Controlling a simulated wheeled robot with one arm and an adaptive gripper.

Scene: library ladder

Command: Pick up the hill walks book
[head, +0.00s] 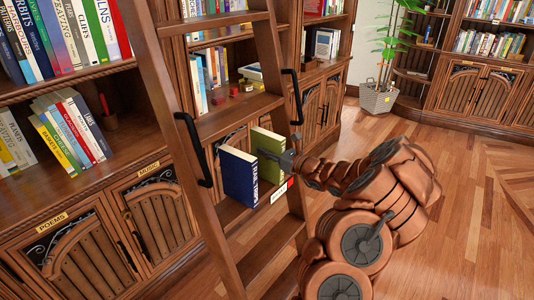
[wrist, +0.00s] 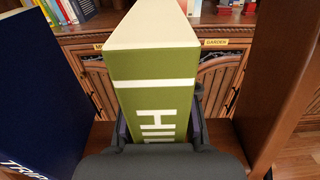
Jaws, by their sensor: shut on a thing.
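The hill walks book is green with a white band and white letters starting "HIL" on its spine (wrist: 155,90). In the head view the green book (head: 267,144) stands upright beside a dark blue book (head: 238,176), on or just above a ladder step. My gripper (head: 285,160) comes from the right and is shut on the green book. In the wrist view my gripper's fingers (wrist: 160,135) lie on both sides of its spine. The dark blue book (wrist: 35,95) stands to the left, apart from it. The green book's lower part is hidden by the gripper.
The wooden ladder (head: 186,145) leans before the bookshelves, with black handles (head: 193,147) on its rails. A small red and white label (head: 281,191) sits at the step's front. A potted plant (head: 378,98) stands at the back. The floor (head: 470,200) at right is clear.

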